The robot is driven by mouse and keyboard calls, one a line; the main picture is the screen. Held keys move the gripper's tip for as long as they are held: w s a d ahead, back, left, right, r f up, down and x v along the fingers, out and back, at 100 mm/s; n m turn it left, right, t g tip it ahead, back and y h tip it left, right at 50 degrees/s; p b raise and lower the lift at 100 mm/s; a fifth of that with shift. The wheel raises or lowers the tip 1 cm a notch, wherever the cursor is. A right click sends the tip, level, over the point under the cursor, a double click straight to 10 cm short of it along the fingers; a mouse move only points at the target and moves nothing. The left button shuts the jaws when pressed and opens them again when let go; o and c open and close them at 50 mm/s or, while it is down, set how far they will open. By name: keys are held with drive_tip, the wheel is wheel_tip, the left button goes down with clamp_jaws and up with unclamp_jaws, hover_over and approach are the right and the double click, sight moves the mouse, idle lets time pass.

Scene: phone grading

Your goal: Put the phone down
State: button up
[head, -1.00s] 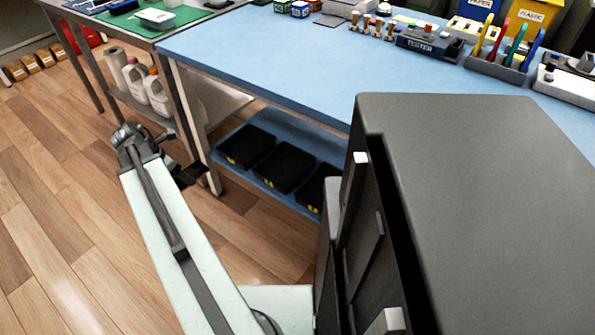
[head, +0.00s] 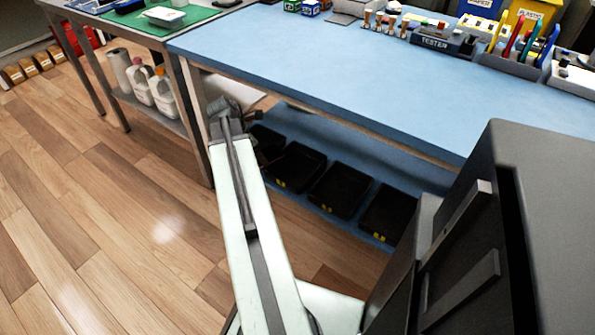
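My gripper (head: 226,110) is at the far end of my pale arm, by the near left corner of the blue-topped table (head: 310,55). It is small and seen from behind, and its fingers are hidden. I cannot tell whether it is open or shut. No phone can be made out in or near it, or clearly on the tabletop. A wide part of the blue top is bare.
Several black trays (head: 338,188) sit on the table's lower shelf. A tester (head: 444,40), tool holder (head: 517,62) and bins line the back. A side table with a green mat (head: 125,22) stands left. A dark cabinet-like box (head: 550,190) fills the right. Wooden floor lies open left.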

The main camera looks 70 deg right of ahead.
drive_tip(key=b, duration=0.3)
hover_over(297, 170)
wheel_tip(297, 170, down, 4)
drive_tip(key=f, duration=0.1)
drive_tip(key=shift+m, duration=0.3)
drive_tip(key=f+b, duration=0.6)
drive_tip(key=b, duration=0.1)
drive_tip(key=w+a+f+b, duration=0.1)
drive_tip(key=f+b, duration=0.2)
drive_tip(key=f, duration=0.1)
drive_tip(key=shift+b, duration=0.4)
drive_tip(key=shift+r, duration=0.3)
drive_tip(key=shift+f, duration=0.2)
drive_tip(key=o, duration=1.6)
drive_tip(key=shift+c, duration=0.2)
drive_tip(key=shift+r, duration=0.15)
